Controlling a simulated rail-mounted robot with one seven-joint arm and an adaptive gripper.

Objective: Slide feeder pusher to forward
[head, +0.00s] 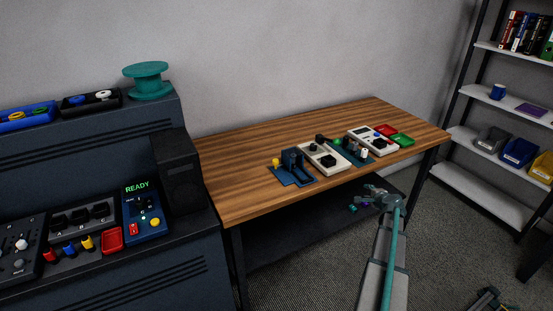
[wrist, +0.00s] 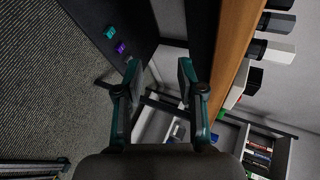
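On the wooden table (head: 240,190), a blue device (head: 291,164) with a yellow knob (head: 276,162) sits near the left front edge. It may be the feeder, but I cannot tell which part is its pusher or how it is set. My gripper (head: 378,192) is in front of the table's front edge, to the right of and below the blue device, touching nothing. In the wrist view my gripper (wrist: 158,70) has its two fingers apart with nothing between them. The blue device cannot be made out in the wrist view.
White panels (head: 324,158) and red and green trays (head: 401,139) stand farther right on the table. Small teal and purple items (wrist: 121,47) lie on the dark lower shelf (head: 280,245). A console (head: 90,170) adjoins the table's left end. Bare tabletop lies behind the devices.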

